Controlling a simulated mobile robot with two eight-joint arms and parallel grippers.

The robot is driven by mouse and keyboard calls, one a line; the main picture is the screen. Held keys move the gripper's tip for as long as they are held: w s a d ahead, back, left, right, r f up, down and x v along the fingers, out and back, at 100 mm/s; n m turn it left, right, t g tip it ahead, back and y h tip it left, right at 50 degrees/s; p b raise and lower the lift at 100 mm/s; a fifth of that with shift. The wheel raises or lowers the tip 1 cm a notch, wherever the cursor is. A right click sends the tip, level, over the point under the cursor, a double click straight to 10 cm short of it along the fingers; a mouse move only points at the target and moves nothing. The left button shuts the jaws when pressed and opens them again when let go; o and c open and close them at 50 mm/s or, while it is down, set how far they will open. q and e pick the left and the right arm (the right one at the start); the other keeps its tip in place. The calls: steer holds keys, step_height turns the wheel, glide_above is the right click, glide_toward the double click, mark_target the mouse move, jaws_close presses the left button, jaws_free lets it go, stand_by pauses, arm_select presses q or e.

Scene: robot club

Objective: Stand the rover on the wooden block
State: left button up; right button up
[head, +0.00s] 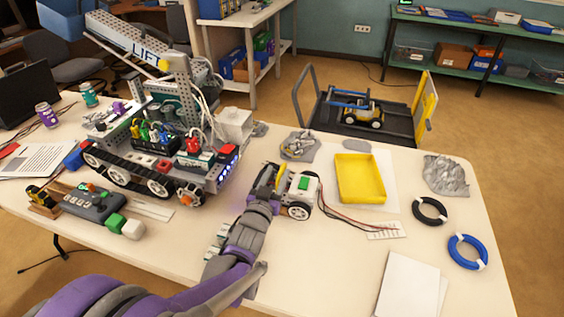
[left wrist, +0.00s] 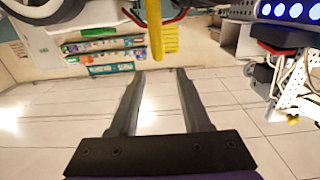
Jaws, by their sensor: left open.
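The small white rover (head: 303,187), with a green block on top and pale wheels, stands on the table near the middle in the head view. My left gripper (head: 271,182) is at the rover's left side, jaws open; whether it touches the rover I cannot tell. In the left wrist view the open fingers (left wrist: 157,78) have nothing between them, and a dark wheel (left wrist: 45,8) and a yellow part (left wrist: 156,30) show at the top. A wooden piece (head: 44,211) lies at the table's left under a black and yellow object; whether it is the wooden block is unclear. My right gripper is out of view.
A large tracked robot (head: 150,165) stands left of the rover. A controller (head: 95,204) lies at the left. A yellow tray (head: 375,198), a black ring (head: 417,215) and a blue ring (head: 455,252) lie to the right. Wires run from the rover. The front right holds white paper (head: 408,285).

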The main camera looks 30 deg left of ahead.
arm_select(q)
steer(key=s+d+f+g, duration=0.2)
steer(key=s, duration=0.2)
steer(key=s+d+f+g+h, duration=0.1)
steer(key=s+d+f+g, duration=0.1)
steer(key=s+d, duration=0.1)
steer(key=s+d+f+m+g+h, duration=0.1)
steer(key=s+d+f+g, duration=0.1)
steer(key=s, duration=0.3)
steer(key=shift+s+d+f+g, duration=0.2)
steer(key=shift+d+f+g, duration=0.1)
steer(key=shift+d+f, duration=0.3)
steer(key=s+d+f+g, duration=0.1)
steer(key=s+d+g, duration=0.1)
steer(key=s, duration=0.2)
steer(key=s+d+f+m+g+h, duration=0.1)
steer(key=s+d+f+g, duration=0.1)
steer(key=s, duration=0.3)
steer(key=s+d+f+g+h, duration=0.1)
steer(key=s+d+g, duration=0.1)
steer(key=s, duration=0.3)
steer(key=shift+d+f+m, duration=0.1)
steer(key=shift+f+m, duration=0.15)
steer(key=shift+m, duration=0.15)
